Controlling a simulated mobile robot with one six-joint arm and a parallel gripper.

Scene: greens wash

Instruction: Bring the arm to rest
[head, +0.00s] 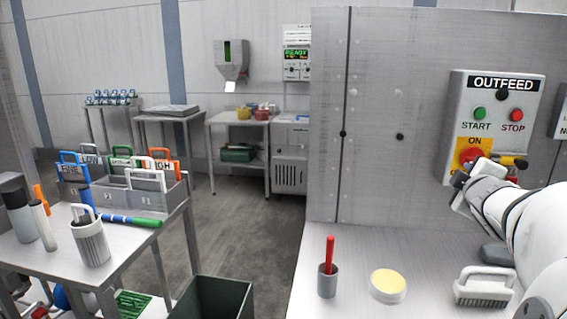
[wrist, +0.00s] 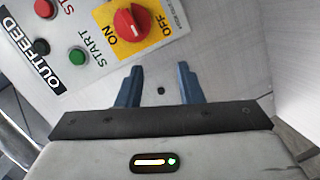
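My gripper (wrist: 160,78) has its two blue fingers apart with nothing between them in the wrist view. In the head view my arm reaches in from the right, and my gripper (head: 464,182) is just below and in front of the outfeed panel (head: 461,88). The red rotary switch (wrist: 131,20) on its yellow ON/OFF plate lies beyond the fingertips in the wrist view, apart from them. In the head view the switch (head: 470,156) is partly hidden by the gripper. The green START button (head: 480,113) and red STOP button (head: 516,115) are clear.
On the counter (head: 345,270) below stand a grey cup (head: 327,283) with a red stick, a round yellow-topped tub (head: 388,285) and a white-handled brush (head: 484,288). A left-hand cart (head: 130,238) carries tools and caddies. A dark bin (head: 212,300) stands between.

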